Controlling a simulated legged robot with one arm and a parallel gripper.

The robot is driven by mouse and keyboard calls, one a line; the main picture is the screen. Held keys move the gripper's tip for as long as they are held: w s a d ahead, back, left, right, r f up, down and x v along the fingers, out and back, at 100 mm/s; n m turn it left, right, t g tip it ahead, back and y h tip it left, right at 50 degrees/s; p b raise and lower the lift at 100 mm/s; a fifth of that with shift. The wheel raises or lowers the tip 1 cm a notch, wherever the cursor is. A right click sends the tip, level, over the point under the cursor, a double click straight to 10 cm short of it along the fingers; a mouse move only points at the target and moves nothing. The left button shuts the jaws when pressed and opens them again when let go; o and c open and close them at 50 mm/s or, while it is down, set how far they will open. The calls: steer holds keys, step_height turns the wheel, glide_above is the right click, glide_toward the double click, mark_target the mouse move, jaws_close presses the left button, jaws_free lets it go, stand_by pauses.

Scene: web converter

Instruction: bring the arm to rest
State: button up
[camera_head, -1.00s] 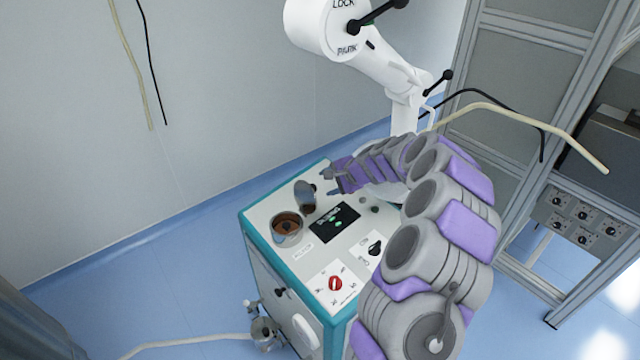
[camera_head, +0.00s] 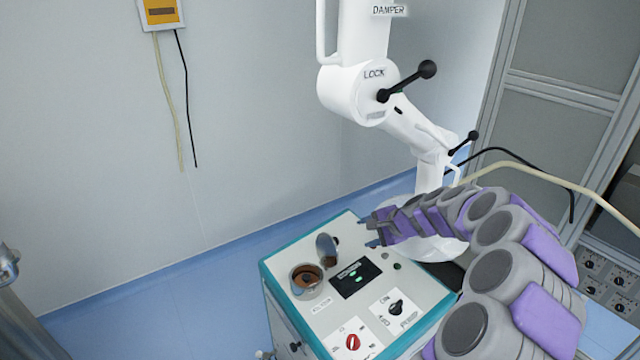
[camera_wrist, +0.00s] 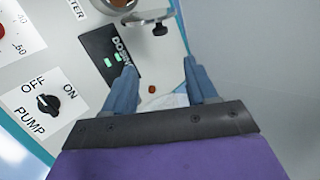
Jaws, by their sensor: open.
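My gripper (camera_head: 371,231) is at the end of my grey and purple arm, above the far part of the control cabinet's top (camera_head: 285,261). In the wrist view my gripper (camera_wrist: 163,80) shows two blue fingers spread apart with nothing between them. The cabinet top below it carries a dark display with green digits (camera_head: 355,278), a round metal cup (camera_head: 307,281) with brown inside and a raised lid (camera_head: 327,249). My arm hides part of the cabinet's right side.
A white jointed arm (camera_head: 425,140) with black lever handles stands behind the cabinet. A black pump knob (camera_head: 396,307) and a red knob (camera_head: 352,342) sit on the panel. A metal-framed rack (camera_head: 560,92) is at the right. Blue floor (camera_head: 160,300) is clear at the left.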

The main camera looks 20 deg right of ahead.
steer(key=s+a+r+n+g+y, duration=0.1)
steer(key=s+a+r+n, duration=0.2)
steer(key=a, duration=0.4)
steer(key=s+a+r+n+g, duration=0.2)
steer(key=s+a, duration=0.1)
steer(key=a, duration=0.3)
steer(key=s+a+n+g, duration=0.2)
steer(key=s+a, duration=0.3)
steer(key=s, duration=0.6)
steer(key=s+a+r+n+g+h+b, duration=0.1)
steer(key=s+a+n, duration=0.4)
steer(key=s, duration=0.6)
steer(key=shift+s+a+r+n+g+h, duration=0.15)
steer(key=shift+s+a+n+g+h, duration=0.25)
steer(key=shift+g, duration=0.3)
steer(key=s+d+g+h, duration=0.1)
steer(key=s, duration=0.4)
steer(key=s+d+f+n+h, duration=0.1)
steer(key=s+d, duration=0.1)
steer(key=s, duration=0.4)
steer(key=s+d+f+n+g+h, duration=0.1)
steer(key=s, duration=0.5)
steer(key=shift+s+d+f+g+h+b, duration=0.2)
steer(key=shift+d+g+h+b, duration=0.05)
steer(key=shift+g+h+b, duration=0.05)
